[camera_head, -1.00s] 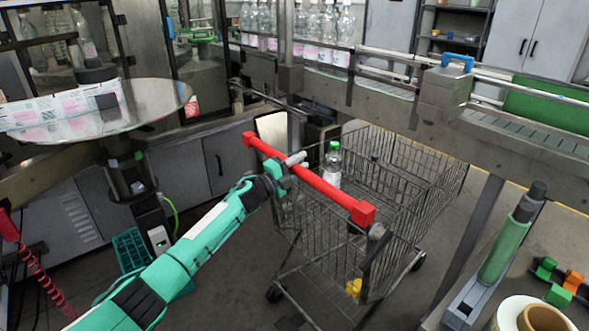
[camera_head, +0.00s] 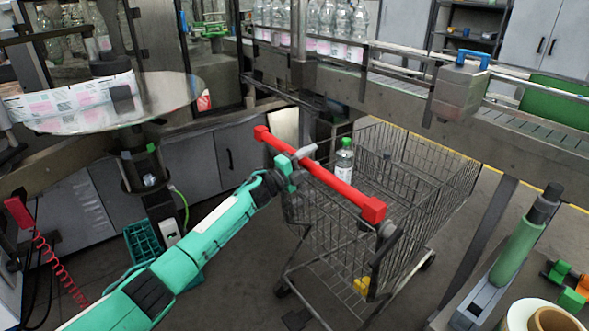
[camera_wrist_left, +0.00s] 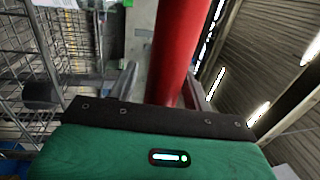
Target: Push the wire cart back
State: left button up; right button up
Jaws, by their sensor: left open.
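The wire cart (camera_head: 421,205) stands on the floor beside the conveyor, with a red handle bar (camera_head: 330,184) across its near side. A clear bottle with a green cap (camera_head: 344,160) stands in its basket, and a small yellow item (camera_head: 362,285) shows low on the cart. My left gripper (camera_head: 301,162) is at the handle bar, left of its middle. In the left wrist view the red bar (camera_wrist_left: 178,45) runs between the open fingers of the gripper (camera_wrist_left: 163,84); I cannot tell whether they touch it. My right gripper is not in view.
The conveyor (camera_head: 400,98) with several bottles runs behind the cart. A round table (camera_head: 175,92) with labels stands at the left, a green crate (camera_head: 145,245) on the floor below. A bench with a green cylinder (camera_head: 515,250) is at the right. Floor is open in front of the cart.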

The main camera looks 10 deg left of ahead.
pick_arm(q)
jog(key=b+v, duration=0.1)
jog(key=v, duration=1.2)
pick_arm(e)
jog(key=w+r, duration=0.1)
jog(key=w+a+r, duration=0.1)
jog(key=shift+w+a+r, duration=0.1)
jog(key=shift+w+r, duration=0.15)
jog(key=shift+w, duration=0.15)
pick_arm(q)
jog(key=shift+d+f, duration=0.1)
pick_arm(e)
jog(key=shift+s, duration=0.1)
